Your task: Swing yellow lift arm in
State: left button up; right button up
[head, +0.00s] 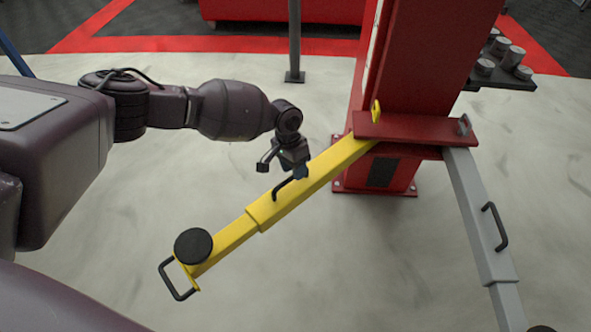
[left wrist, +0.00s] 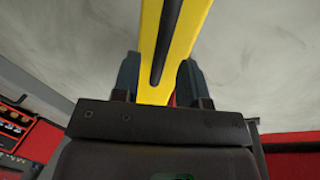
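The yellow lift arm (head: 318,174) slants from the red post (head: 420,60) down to the lower left, ending in a round black pad (head: 193,246) and a black end loop (head: 178,280). A black handle (head: 281,188) sits on its side near the middle. My left gripper (head: 296,172) is at the arm just above this handle. In the left wrist view, the left gripper's fingers (left wrist: 159,82) are spread apart, with the black handle (left wrist: 163,50) and the yellow lift arm (left wrist: 185,40) showing between them. Contact cannot be told. My right gripper is not in view.
A grey lift arm (head: 480,215) with a black handle runs down from the post at the right. A thin grey post (head: 295,40) stands behind. A dark tray (head: 505,78) with round adapters is at the upper right. Pale floor (head: 330,270) is clear between the arms.

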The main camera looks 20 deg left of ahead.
pick_arm(q)
jog(key=shift+d+f, duration=0.1)
jog(key=shift+f, duration=0.4)
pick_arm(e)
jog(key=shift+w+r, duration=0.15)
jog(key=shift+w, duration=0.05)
pick_arm(q)
grip_shut()
jog(key=shift+s+d, duration=0.1)
jog(key=shift+d, duration=0.05)
